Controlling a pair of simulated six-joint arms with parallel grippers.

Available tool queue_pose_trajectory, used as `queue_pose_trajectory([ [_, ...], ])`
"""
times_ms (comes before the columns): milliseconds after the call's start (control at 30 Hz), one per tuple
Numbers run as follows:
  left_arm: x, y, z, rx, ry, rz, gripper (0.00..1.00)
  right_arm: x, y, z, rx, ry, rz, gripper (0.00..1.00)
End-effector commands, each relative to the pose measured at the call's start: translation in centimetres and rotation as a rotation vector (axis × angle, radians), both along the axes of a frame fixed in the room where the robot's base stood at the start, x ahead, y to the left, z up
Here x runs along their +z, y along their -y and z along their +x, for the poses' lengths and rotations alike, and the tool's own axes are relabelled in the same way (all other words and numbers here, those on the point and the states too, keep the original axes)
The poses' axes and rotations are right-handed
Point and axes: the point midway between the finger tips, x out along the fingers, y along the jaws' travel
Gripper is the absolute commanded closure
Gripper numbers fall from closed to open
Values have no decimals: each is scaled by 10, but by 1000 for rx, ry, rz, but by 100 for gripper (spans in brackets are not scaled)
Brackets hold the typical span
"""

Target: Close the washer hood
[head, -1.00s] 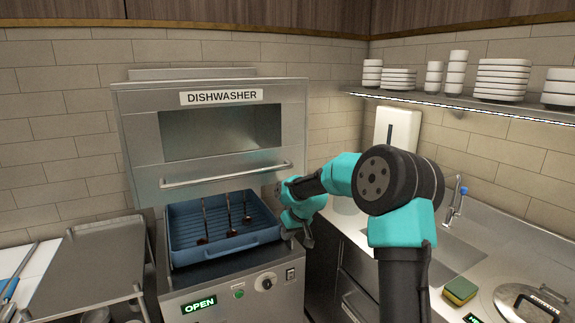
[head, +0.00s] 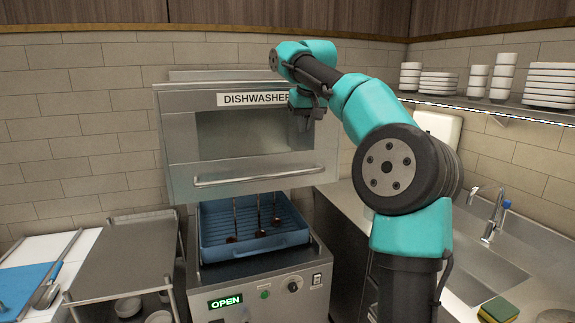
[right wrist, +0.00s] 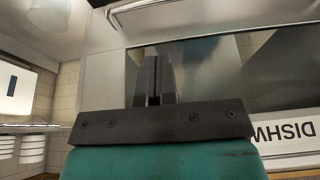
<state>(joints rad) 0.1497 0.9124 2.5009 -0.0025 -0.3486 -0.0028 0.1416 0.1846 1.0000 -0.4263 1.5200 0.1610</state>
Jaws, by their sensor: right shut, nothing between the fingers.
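The dishwasher hood (head: 178,155) is raised above its base, with a horizontal bar handle (head: 258,176) along its lower front. A green OPEN display (head: 226,301) is lit on the base. My right gripper (head: 306,118) is shut and empty, in front of the upper right part of the hood, above the handle. In the right wrist view, its shut fingers (right wrist: 154,75) show against the hood's window, and the handle (right wrist: 150,10) runs near the top edge. I cannot tell whether the fingers touch the hood. My left gripper is not in view.
A blue rack (head: 250,241) with several dark-ended utensils sits on the base under the hood. A metal side table (head: 125,255) stands left. A sink (head: 478,255), a sponge (head: 498,309) and a dish shelf (head: 500,106) are on the right.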

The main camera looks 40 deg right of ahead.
Motion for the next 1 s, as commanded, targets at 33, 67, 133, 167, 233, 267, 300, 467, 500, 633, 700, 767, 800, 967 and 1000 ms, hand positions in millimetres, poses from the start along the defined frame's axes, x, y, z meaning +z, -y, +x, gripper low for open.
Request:
queue_pose_trajectory([
  [33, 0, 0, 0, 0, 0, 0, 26, 0, 0, 0, 1, 0, 0, 100],
  [67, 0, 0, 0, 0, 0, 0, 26, 0, 0, 0, 1, 0, 0, 100],
  [133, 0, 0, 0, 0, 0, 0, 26, -1, 0, 1, 1, 0, 1, 100],
  [167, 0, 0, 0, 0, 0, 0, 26, -2, 0, 1, 2, 0, 0, 100],
  [233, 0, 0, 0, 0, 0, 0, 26, -4, 1, 2, 2, 0, 0, 100],
  [267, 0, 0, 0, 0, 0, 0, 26, -6, 1, 3, 2, 0, 0, 100],
  [300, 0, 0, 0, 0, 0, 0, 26, -9, 1, 3, 2, -1, 1, 100],
  [467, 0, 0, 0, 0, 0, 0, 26, -27, 4, 9, 2, -3, 1, 100],
  [500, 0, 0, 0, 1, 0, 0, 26, -32, 5, 11, 2, -2, 0, 100],
  [633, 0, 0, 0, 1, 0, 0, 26, -53, 9, 18, 3, -4, 1, 100],
  [700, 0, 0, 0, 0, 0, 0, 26, -64, 10, 22, 3, -4, 1, 100],
  [767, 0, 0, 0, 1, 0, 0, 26, -74, 12, 26, 3, -3, 0, 100],
  [800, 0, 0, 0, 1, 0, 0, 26, -80, 13, 28, 4, -3, 0, 100],
  [967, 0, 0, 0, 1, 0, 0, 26, -105, 16, 35, 3, -2, 1, 100],
  [1000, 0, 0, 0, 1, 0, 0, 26, -111, 17, 36, 3, -3, 1, 100],
])
